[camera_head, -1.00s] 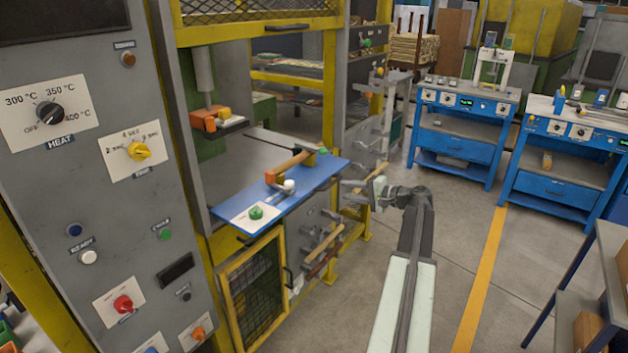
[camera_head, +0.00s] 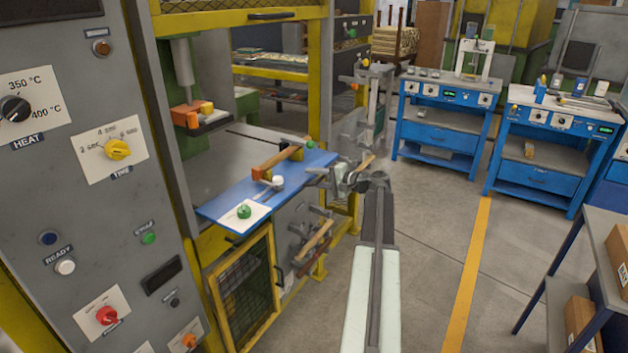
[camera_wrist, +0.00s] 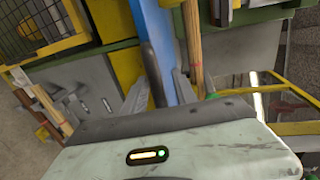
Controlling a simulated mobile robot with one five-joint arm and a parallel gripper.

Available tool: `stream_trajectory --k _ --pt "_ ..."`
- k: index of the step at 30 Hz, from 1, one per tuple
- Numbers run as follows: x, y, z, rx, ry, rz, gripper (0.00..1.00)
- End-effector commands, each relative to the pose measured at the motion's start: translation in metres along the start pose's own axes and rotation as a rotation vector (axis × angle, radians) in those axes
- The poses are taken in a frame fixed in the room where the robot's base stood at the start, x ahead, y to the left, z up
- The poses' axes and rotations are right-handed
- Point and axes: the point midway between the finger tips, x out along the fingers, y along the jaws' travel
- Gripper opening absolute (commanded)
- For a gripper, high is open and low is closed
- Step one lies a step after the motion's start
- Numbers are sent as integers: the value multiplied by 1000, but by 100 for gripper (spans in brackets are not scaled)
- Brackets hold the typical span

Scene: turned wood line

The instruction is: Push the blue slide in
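The blue slide (camera_head: 224,206) sticks out of the press opening in the head view. It carries a wooden piece (camera_head: 277,160) between an orange block and a green knob, a white knob, and a white plate with a green knob (camera_head: 244,211). My gripper (camera_head: 333,178) is at the slide's right end. In the wrist view, the slide's blue edge (camera_wrist: 178,55) runs up the picture between my two grey fingers, which stand apart. A dark bar-like handle (camera_wrist: 153,75) shows between the fingers. I cannot tell whether either finger touches it.
The control panel (camera_head: 75,200) with knobs and buttons stands at the left. A yellow mesh door (camera_head: 243,290) is below the slide. A rack with wooden pieces (camera_head: 315,240) is close under my gripper.

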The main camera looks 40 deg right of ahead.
Motion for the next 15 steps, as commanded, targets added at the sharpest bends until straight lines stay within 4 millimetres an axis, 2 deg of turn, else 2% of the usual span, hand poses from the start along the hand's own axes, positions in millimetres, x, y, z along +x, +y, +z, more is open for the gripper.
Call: stream_trajectory --k 5,7,9,15 --pt "0 0 0 0 0 0 34" --pt "0 0 0 0 0 0 20" --pt "0 0 0 0 0 -1 1" --pt "0 -1 0 2 1 -4 0"
